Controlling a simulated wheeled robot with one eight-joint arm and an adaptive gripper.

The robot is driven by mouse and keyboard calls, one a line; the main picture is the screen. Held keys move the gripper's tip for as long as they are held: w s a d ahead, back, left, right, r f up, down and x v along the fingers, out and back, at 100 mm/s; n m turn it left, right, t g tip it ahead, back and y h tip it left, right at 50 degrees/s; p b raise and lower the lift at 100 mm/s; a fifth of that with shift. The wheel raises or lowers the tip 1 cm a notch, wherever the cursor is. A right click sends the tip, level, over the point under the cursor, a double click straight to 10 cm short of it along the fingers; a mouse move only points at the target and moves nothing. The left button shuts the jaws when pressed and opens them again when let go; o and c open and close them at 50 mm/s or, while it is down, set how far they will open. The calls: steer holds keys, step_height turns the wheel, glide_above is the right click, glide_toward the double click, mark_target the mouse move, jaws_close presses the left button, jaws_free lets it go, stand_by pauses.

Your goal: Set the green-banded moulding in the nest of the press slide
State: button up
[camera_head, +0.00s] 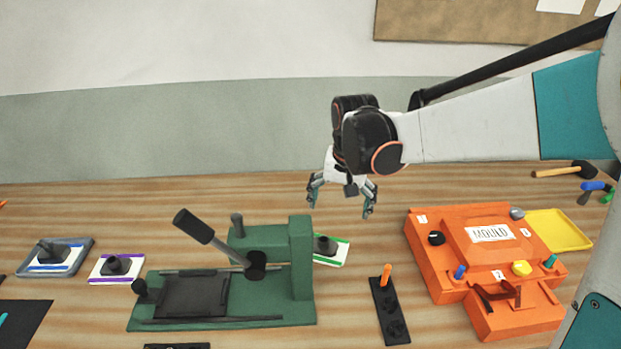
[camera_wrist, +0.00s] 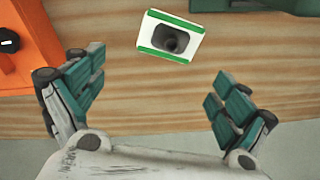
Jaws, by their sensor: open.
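The green-banded moulding (camera_head: 331,250) is a white plate with green edge bands and a dark knob. It lies on the table just right of the press (camera_head: 301,262), which partly hides it in the head view. In the wrist view the whole moulding (camera_wrist: 170,37) shows at the top middle. The green press has a dark slide (camera_head: 192,296) at its front left, with nothing seen lying on it; its nest is hard to make out. My gripper (camera_head: 340,205) is open and empty above the table, behind the moulding. Its fingers (camera_wrist: 158,100) are spread apart, with the moulding beyond their tips.
A purple-banded moulding (camera_head: 117,267) and a blue-banded one in a grey tray (camera_head: 80,246) lie left of the press. The orange mould box (camera_head: 450,245) stands right. A black strip with an orange peg (camera_head: 388,303) lies between. The press lever (camera_head: 195,226) sticks up left.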

steer(key=m+g+p, duration=0.1)
steer(key=g, duration=0.1)
glide_above(323, 240)
step_height(323, 240, down, 4)
steer(key=f, duration=0.3)
steer(key=f+b, duration=0.1)
steer(key=f, duration=0.2)
steer(key=f+b, duration=0.1)
steer(key=f, duration=0.2)
steer(key=shift+s+d, duration=0.1)
steer(key=shift+s, duration=0.2)
steer(key=f, duration=0.1)
steer(key=f+b, duration=0.1)
steer(key=f, duration=0.1)
steer(key=f+b, duration=0.1)
steer(key=f, duration=0.1)
steer(key=shift+s+f, duration=0.15)
steer(key=shift+s, duration=0.1)
steer(key=c, duration=1.5)
steer(key=shift+c, duration=0.2)
